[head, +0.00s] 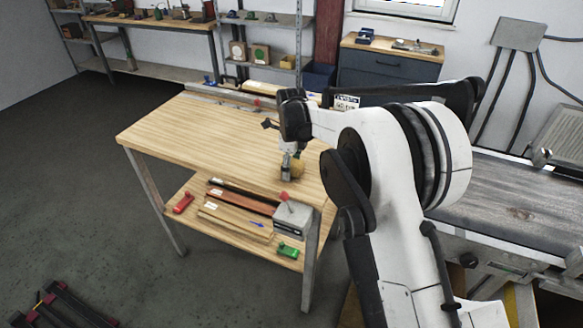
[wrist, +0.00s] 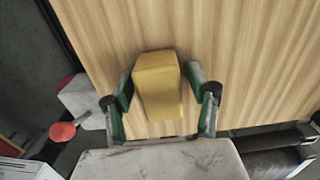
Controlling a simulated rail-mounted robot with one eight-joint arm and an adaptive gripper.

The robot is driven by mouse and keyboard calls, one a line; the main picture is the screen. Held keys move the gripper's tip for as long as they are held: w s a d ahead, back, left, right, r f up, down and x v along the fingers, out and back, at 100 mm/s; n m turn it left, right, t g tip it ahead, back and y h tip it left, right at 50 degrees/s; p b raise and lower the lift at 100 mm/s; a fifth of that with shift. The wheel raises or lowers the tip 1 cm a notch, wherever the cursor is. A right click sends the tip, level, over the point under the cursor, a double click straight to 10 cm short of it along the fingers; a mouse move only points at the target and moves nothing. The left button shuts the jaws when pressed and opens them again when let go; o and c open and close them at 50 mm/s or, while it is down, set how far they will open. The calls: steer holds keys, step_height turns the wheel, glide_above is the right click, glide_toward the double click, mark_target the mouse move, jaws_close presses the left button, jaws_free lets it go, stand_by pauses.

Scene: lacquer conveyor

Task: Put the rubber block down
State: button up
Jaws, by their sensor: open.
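The rubber block (wrist: 157,84) is yellow with bevelled edges and rests on the wooden tabletop (wrist: 240,50) in the wrist view. My gripper (wrist: 161,100) is open around it, one green-and-grey finger on each side. A narrow gap shows on the right of the block; on the left the finger is very close, and I cannot tell if it touches.
The tabletop (head: 190,130) is clear to the left. Boards and red and green tools lie on the lower shelf (head: 185,215). A conveyor (head: 510,205) runs at the right.

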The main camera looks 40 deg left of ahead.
mark_target(294, 161)
step_height(294, 161, up, 12)
steer(key=shift+r+b, duration=0.15)
steer(key=shift+b, duration=0.2)
steer(key=w+d+r+n+t+y, duration=0.1)
steer(key=w+d+r+n, duration=0.1)
steer(key=d+r, duration=0.55)
steer(key=w+d+r+n, duration=0.1)
steer(key=w+d+r, duration=0.25)
steer(key=d, duration=0.75)
steer(key=s+d+r+n+t, duration=0.1)
steer(key=s+d+r+n, duration=0.15)
steer(key=d, duration=0.55)
steer(key=s+d+r+n+t, duration=0.1)
steer(key=d+r, duration=0.2)
steer(key=d, duration=0.6)
steer(key=s+d+n+t, duration=0.15)
steer(key=s+d, duration=0.25)
steer(key=d, duration=0.5)
steer(key=s+d+n, duration=0.2)
steer(key=s+d, duration=0.3)
steer(key=d, duration=0.3)
steer(key=s+d+f+n+t+h, duration=0.1)
steer(key=s+d+f+n, duration=0.4)
steer(key=s+d, duration=0.8)
step_height(294, 161, down, 2)
steer(key=shift+s+f+t, duration=0.1)
steer(key=shift+s+t, duration=0.25)
steer(key=shift+t, duration=0.5)
